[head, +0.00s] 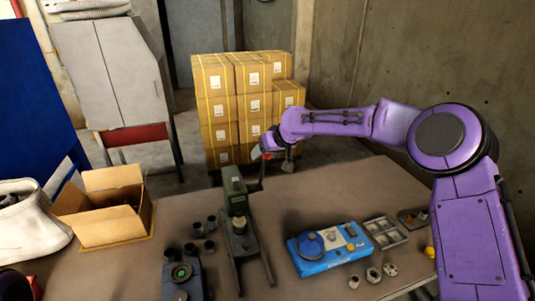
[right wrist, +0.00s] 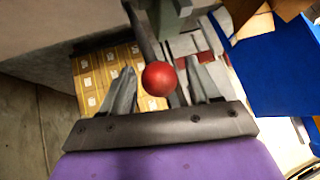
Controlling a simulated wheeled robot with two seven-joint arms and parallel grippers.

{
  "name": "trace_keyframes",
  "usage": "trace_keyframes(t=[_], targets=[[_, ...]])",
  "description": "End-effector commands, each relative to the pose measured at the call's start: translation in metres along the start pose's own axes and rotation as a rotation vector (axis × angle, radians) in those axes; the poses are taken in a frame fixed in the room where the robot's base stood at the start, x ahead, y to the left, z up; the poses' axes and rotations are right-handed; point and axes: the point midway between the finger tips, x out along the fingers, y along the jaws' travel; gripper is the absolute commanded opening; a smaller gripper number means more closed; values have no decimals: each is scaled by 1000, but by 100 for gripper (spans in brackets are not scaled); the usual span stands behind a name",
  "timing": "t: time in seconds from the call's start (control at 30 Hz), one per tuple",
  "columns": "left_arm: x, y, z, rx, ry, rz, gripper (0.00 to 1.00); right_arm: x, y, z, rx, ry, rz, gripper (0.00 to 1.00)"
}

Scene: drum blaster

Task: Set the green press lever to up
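The green press (head: 238,195) stands upright on the table. Its dark lever rises at the press's right side to a red ball knob (head: 266,155), higher than the press head. My right gripper (head: 276,157) is at the knob. In the right wrist view the red knob (right wrist: 160,78) sits between the two spread fingers, with a gap visible on each side. The gripper is open, and I cannot tell whether a finger touches the knob. Part of the lever shows behind the knob. My left gripper is not in view.
A blue device (head: 325,250), a parts tray (head: 385,232) and small metal parts lie right of the press. Dark cups (head: 197,229) and another blue-grey device (head: 181,275) are left. An open cardboard box (head: 112,215) is farther left. Stacked cartons (head: 240,105) stand behind the table.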

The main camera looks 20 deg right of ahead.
Motion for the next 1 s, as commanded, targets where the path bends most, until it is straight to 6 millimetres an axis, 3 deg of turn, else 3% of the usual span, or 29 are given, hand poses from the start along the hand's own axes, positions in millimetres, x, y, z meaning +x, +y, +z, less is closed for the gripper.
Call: trace_keyframes(t=[0.27, 0.5, 0.7, 1.0], targets=[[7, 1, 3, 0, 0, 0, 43, -10, 0, 2, -2, 0, 0, 62], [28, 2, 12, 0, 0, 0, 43, -65, 1, 2, -1, 4, 0, 62], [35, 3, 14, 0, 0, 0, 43, -98, 1, 2, 0, 0, 0, 62], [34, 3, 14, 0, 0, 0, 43, -105, 0, 1, 0, -2, 0, 62]])
